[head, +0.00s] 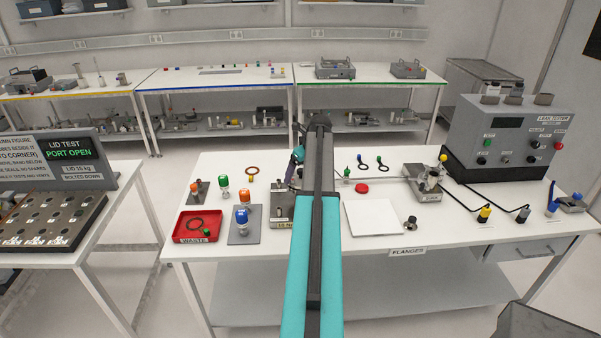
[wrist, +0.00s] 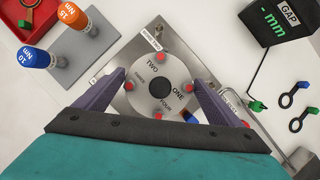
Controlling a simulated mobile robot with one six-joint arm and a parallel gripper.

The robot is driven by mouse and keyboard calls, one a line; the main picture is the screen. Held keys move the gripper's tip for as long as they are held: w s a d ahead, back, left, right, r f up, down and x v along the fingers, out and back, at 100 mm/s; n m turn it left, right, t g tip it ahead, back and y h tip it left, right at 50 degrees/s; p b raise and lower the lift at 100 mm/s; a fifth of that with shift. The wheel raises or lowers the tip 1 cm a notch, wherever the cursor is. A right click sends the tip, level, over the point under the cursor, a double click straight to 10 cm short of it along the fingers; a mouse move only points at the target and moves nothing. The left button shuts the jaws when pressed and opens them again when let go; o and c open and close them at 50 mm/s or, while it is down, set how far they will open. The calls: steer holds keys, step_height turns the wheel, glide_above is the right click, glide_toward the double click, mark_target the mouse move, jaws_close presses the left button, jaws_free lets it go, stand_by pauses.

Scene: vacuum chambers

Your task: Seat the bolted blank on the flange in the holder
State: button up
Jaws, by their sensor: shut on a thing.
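The blank (wrist: 143,92) is a round grey disc with a dark centre, marked ONE, TWO, THREE and FOUR, with red-topped bolts around its rim. My gripper (wrist: 158,84) has a finger on each side of the disc and is shut on it. Below is the square metal plate of the holder (wrist: 186,57); it also shows in the head view (head: 281,207), partly behind my arm. The disc covers the flange, and I cannot tell whether it touches or hovers above it. In the head view my arm hides the disc.
Left of the holder are a stand (head: 238,238) with orange and blue torque drivers, and a red waste tray (head: 181,236). To the right lie a white mat (head: 373,218), a red disc (head: 361,188), a small metal fixture (head: 425,184) and the leak tester (head: 515,128). A gap gauge (wrist: 270,22) stands close by.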

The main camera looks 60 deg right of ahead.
steer(key=shift+f, duration=0.25)
stand_by(1.2)
steer(key=shift+r, duration=1.1)
stand_by(1.0)
steer(key=shift+r, duration=3.5)
steer(key=w+a+f+n+y+b, duration=0.1)
steer(key=w+a+f+n+b, duration=0.3)
steer(key=w+a, duration=1.2)
steer(key=w+a+f+n+y+b, duration=0.1)
steer(key=w+a+f+b, duration=0.15)
steer(key=w+a, duration=0.45)
steer(key=w+a+f+n+y+b, duration=0.1)
steer(key=w+a+f+n, duration=0.2)
steer(key=a, duration=0.8)
steer(key=a+f+n+g+y+b, duration=0.1)
steer(key=a+f+n+b, duration=0.15)
steer(key=a, duration=0.85)
steer(key=a+f+n+g+y+b, duration=0.15)
steer(key=a+n, duration=0.25)
steer(key=a, duration=0.6)
steer(key=a+f+n+g+b, duration=0.1)
steer(key=a+f+n, duration=0.25)
steer(key=a, duration=0.75)
steer(key=s+a+n+g+b, duration=0.1)
steer(key=s+a+n+g, duration=0.2)
steer(key=s+n, duration=0.5)
steer(key=a+n, duration=0.1)
steer(key=n, duration=0.1)
steer(key=shift+n+h, duration=0.3)
steer(key=shift+h, duration=0.05)
